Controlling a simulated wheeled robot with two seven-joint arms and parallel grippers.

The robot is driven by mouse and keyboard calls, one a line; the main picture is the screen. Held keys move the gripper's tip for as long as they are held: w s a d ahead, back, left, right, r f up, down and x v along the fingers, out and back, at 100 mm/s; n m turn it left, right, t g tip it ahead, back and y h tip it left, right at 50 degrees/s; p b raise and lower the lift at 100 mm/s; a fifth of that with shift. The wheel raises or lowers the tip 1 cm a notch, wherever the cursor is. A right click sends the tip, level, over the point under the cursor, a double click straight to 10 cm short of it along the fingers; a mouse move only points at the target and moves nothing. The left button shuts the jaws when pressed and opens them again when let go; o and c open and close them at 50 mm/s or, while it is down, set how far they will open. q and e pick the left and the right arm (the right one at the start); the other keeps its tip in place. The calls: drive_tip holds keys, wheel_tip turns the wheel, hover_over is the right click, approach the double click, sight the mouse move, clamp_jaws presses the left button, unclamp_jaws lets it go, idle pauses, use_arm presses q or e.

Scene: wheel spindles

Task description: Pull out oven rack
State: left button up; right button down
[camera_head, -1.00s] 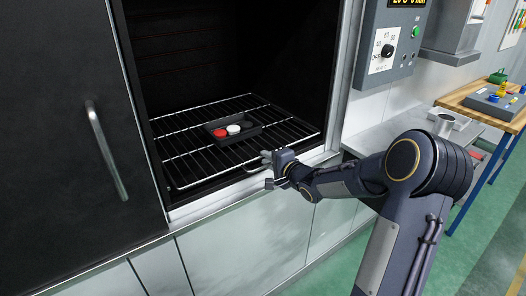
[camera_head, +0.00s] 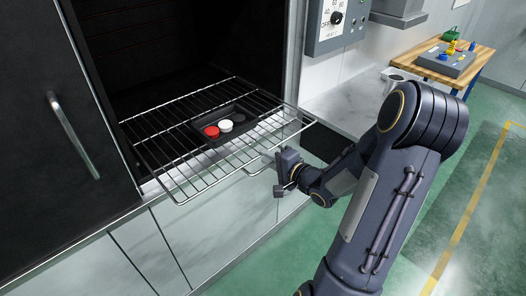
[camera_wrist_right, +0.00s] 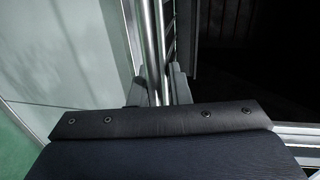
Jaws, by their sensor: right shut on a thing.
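The wire oven rack (camera_head: 168,146) sticks out well past the oven's front edge, roughly level. My right gripper (camera_head: 277,182) is at the rack's front edge, right of its middle. In the right wrist view, its fingers (camera_wrist_right: 158,88) are shut on the rack's bar (camera_wrist_right: 153,45). A dark tray (camera_head: 240,138) rests on the rack with a red disc (camera_head: 211,131), a white disc (camera_head: 225,126) and a dark round shape in it. My left gripper is not in view.
The oven's dark door (camera_head: 45,130) with a vertical handle (camera_head: 73,135) is at the left. A control panel (camera_head: 338,22) is on the right wall. A counter (camera_head: 345,100) and a wooden table (camera_head: 478,62) are further right. Green floor is open at the lower right.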

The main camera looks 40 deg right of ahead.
drive_tip(key=shift+s+f, duration=0.3)
drive_tip(key=shift+f, duration=0.25)
drive_tip(key=c, duration=1.5)
unclamp_jaws()
drive_tip(key=shift+w, duration=0.1)
drive_tip(key=shift+c, duration=0.2)
drive_tip(key=shift+w, duration=0.1)
drive_tip(key=shift+r, duration=0.2)
drive_tip(key=v, duration=0.7)
drive_tip(key=shift+s, duration=0.35)
drive_tip(key=shift+r, duration=0.15)
